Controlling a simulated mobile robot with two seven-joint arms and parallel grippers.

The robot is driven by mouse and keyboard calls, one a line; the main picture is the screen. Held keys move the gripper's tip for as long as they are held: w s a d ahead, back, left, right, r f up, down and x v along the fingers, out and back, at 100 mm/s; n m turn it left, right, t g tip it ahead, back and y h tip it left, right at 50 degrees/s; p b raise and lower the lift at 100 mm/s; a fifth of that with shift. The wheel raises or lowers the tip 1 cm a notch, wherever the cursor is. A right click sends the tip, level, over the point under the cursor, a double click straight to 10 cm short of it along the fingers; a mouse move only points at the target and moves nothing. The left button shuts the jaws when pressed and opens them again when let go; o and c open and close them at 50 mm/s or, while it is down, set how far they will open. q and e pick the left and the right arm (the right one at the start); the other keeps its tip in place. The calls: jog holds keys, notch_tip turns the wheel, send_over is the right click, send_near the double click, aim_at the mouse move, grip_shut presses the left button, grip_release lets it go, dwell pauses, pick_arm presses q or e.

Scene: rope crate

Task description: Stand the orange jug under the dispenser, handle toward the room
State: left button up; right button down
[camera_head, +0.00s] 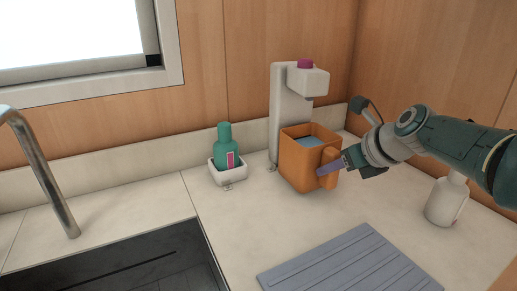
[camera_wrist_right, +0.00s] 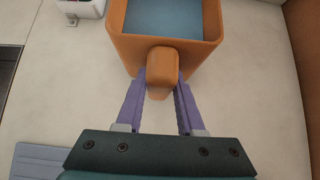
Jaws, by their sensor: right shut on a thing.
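The orange jug (camera_head: 298,165) is upright at the foot of the white dispenser (camera_head: 285,107), below its overhanging head with a magenta button. Blue-grey shows inside the jug. Its handle points to the front right, toward my right arm. My right gripper (camera_head: 331,168) is shut on that handle. In the right wrist view, the jug (camera_wrist_right: 202,55) is at the top and the purple fingers of the right gripper (camera_wrist_right: 162,84) sit on both sides of the handle. I cannot tell whether the jug's base touches the counter. My left gripper is in neither view.
A teal bottle (camera_head: 226,149) stands in a small white holder (camera_head: 229,175) left of the jug. A white bottle (camera_head: 446,201) stands at right, below my right arm. A grey ribbed mat (camera_head: 348,262) lies in front. The sink (camera_head: 120,268) and tap (camera_head: 42,170) are at left.

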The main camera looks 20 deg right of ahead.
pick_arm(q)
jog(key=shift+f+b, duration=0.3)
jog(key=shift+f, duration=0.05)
pick_arm(e)
jog(key=shift+f, duration=0.45)
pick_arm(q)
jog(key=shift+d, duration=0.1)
pick_arm(e)
jog(key=shift+c, duration=2.2)
grip_release()
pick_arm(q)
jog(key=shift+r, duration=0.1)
pick_arm(e)
jog(key=shift+s+r+p, duration=0.1)
jog(key=shift+r+p, duration=0.15)
jog(key=shift+p, duration=0.1)
pick_arm(q)
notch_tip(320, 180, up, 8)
jog(key=p, duration=0.7)
jog(key=shift+p, duration=0.3)
pick_arm(e)
jog(key=v, duration=0.9)
jog(key=shift+s, duration=0.2)
jog(key=shift+d+r, duration=0.1)
